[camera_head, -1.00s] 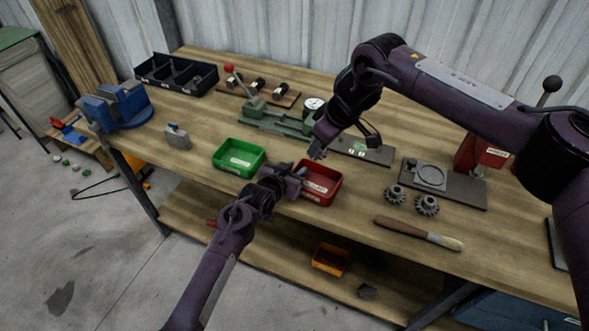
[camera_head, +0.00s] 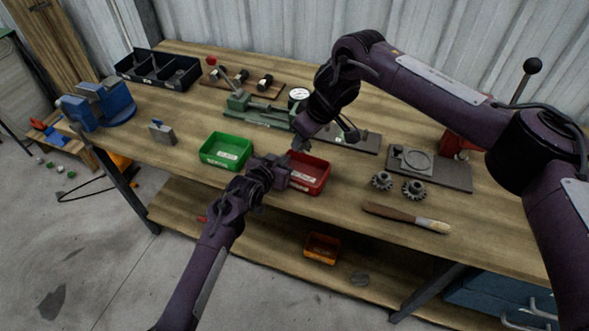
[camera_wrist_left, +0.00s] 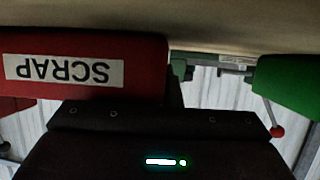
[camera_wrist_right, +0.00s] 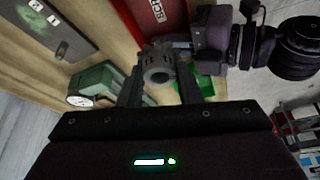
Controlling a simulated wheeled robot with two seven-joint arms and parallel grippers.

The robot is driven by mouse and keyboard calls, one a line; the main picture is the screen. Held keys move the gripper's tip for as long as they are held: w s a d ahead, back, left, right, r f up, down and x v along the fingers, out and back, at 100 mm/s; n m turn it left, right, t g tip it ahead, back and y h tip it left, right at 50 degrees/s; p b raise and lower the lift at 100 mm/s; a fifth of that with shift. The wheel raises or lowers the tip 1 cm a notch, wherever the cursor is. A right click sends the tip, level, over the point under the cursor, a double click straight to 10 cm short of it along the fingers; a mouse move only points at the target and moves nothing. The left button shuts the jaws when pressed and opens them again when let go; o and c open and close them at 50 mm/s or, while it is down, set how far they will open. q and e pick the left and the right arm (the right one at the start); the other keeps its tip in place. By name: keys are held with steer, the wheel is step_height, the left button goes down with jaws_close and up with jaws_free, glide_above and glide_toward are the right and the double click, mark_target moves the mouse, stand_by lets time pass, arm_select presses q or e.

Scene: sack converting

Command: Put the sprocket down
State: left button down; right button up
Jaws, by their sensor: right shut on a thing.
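A grey toothed sprocket (camera_wrist_right: 157,67) is between the fingers of my right gripper (camera_wrist_right: 160,88) in the right wrist view. In the head view my right gripper (camera_head: 300,143) is above the back left part of the red bin (camera_head: 316,174); the sprocket is hard to make out there. My left gripper (camera_head: 282,172) is at the left side of the red bin, close to the right gripper. Its fingers are not clear in any view. The left wrist view shows the red bin's SCRAP label (camera_wrist_left: 62,70) upside down. Two more sprockets (camera_head: 381,180) (camera_head: 414,190) stand on the bench.
A green bin (camera_head: 226,152) stands left of the red one. A grey plate with a round fixture (camera_head: 430,168) is behind the loose sprockets, and a brush (camera_head: 405,217) lies in front. A green bench device with a dial (camera_head: 262,112) is behind the bins. Bare wood surrounds the brush.

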steer(key=f+m, duration=0.1)
glide_above(300, 174)
steer(key=s+d, duration=0.1)
steer(key=shift+m+t, duration=0.3)
step_height(300, 174, down, 6)
steer(key=shift+s+d+r, duration=0.1)
steer(key=shift+s+r, duration=0.05)
steer(key=shift+r, duration=0.05)
steer(key=shift+f, duration=2.45)
steer(key=o, duration=0.9)
steer(key=shift+f, duration=0.15)
steer(key=shift+c, duration=0.2)
steer(key=v, duration=1.2)
steer(key=shift+a+r, duration=0.25)
